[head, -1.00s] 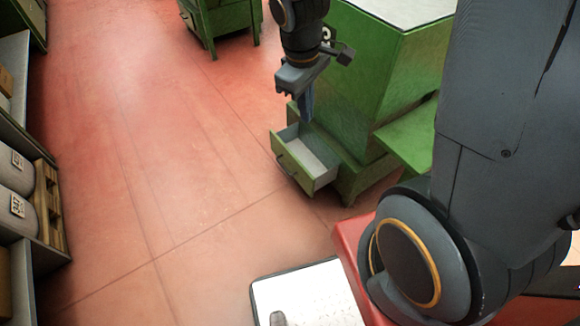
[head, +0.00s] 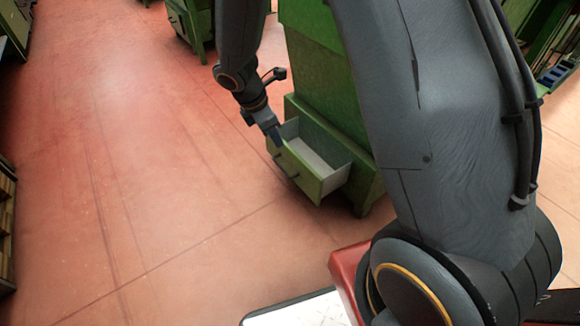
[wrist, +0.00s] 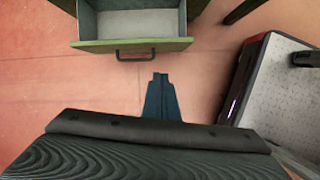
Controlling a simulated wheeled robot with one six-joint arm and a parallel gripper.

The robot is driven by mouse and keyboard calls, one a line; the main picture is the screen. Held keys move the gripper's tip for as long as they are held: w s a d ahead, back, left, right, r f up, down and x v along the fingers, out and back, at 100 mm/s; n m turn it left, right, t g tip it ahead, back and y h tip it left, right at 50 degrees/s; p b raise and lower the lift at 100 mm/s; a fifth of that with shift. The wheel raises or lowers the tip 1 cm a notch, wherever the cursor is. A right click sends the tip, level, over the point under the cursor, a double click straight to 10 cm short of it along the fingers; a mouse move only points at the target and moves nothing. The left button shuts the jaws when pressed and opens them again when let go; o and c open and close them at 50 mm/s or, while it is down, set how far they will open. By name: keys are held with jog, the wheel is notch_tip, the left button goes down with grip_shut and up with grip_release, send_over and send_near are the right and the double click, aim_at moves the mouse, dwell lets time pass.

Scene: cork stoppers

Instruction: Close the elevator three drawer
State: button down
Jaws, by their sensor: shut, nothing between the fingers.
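A green drawer (head: 308,172) with a pale inside stands pulled out low on the front of a green cabinet (head: 318,70). In the wrist view the drawer's front edge (wrist: 178,45) and dark bar handle (wrist: 135,54) show at the top, with the handle facing me. My gripper (head: 276,140) is shut and empty. In the head view it overlaps the drawer's far front corner. In the wrist view its fingertips (wrist: 160,76) lie below the drawer front, a little right of the handle, with a strip of floor between. I cannot tell any label on the drawer.
The reddish floor (head: 150,170) in front of the drawer is clear. Another green piece of furniture (head: 190,25) stands at the back. Shelving (head: 6,225) lines the left edge. My own base is at the bottom.

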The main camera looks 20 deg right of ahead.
jog(key=w+d+f+b, duration=0.1)
jog(key=f+b, duration=0.2)
jog(key=f, duration=0.2)
jog(key=w+d+f+n+b, duration=0.1)
jog(key=w+d+f+b, duration=0.1)
jog(key=f, duration=0.3)
jog(key=w+d+f+n+b, duration=0.1)
jog(key=d+f+b, duration=0.1)
jog(key=f+b, duration=0.2)
jog(key=shift+w+d+f, duration=0.15)
jog(key=shift+w+f, duration=0.2)
jog(key=shift+f, duration=0.2)
jog(key=shift+w+d+r, duration=0.1)
jog(key=shift+w+d, duration=0.1)
jog(key=shift+d, duration=0.35)
